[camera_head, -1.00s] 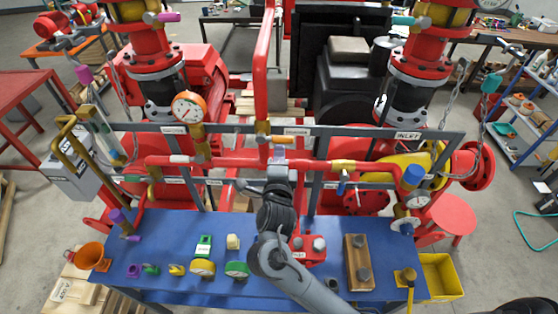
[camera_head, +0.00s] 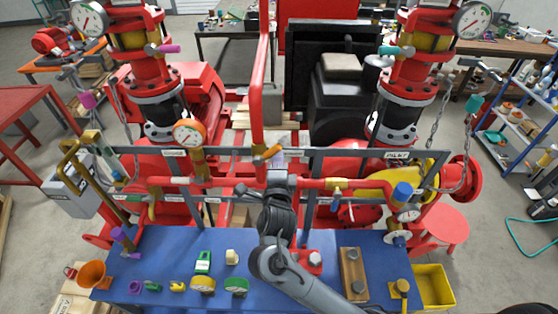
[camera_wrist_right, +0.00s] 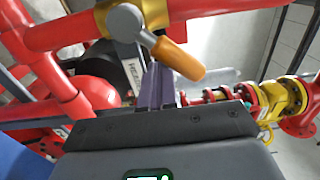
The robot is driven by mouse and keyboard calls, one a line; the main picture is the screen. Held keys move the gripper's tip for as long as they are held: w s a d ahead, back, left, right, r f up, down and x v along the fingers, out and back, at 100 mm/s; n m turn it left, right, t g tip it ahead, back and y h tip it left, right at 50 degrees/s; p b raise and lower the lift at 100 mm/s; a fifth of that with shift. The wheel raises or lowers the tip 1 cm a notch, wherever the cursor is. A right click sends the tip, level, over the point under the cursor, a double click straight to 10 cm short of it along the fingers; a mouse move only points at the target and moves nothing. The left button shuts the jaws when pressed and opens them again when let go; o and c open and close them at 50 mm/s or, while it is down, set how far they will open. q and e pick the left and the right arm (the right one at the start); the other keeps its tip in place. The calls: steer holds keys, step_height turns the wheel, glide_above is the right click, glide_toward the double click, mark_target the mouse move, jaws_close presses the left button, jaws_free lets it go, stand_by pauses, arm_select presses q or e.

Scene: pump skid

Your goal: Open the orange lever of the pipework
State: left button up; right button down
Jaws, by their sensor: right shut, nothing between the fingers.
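The orange lever (camera_head: 268,154) is on a valve at the foot of the red vertical pipe, at the middle of the frame. In the right wrist view the orange lever (camera_wrist_right: 178,58) slants down to the right from its grey hub. My right gripper (camera_head: 277,158) is just beside the lever, its fingers shut with nothing between them. In the right wrist view the gripper's fingers (camera_wrist_right: 157,85) stand below the lever, very close to it; I cannot tell whether they touch. My left gripper is out of view.
The red horizontal pipe (camera_head: 315,183) and grey frame rails surround the valve. An orange-rimmed gauge (camera_head: 188,133) stands left of it. The blue bench (camera_head: 165,245) below holds several small parts, and a yellow bin (camera_head: 433,283) stands at its right.

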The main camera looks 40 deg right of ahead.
mark_target(270, 150)
steer(key=shift+w+a+r+p, duration=0.2)
steer(key=shift+a+r+p, duration=0.05)
steer(key=shift+r, duration=0.35)
steer(key=shift+w+a+r+p, duration=0.2)
steer(key=shift+r, duration=0.35)
steer(key=shift+w+a+r, duration=0.3)
steer(key=shift+r, duration=0.1)
steer(key=shift+w+a+r, duration=0.25)
steer(key=shift+w+a, duration=0.1)
steer(key=shift+a, duration=0.05)
steer(key=shift+d, duration=0.1)
steer(key=shift+s+d, duration=0.3)
steer(key=shift+s, duration=0.1)
steer(key=p+v, duration=0.1)
steer(key=v, duration=0.8)
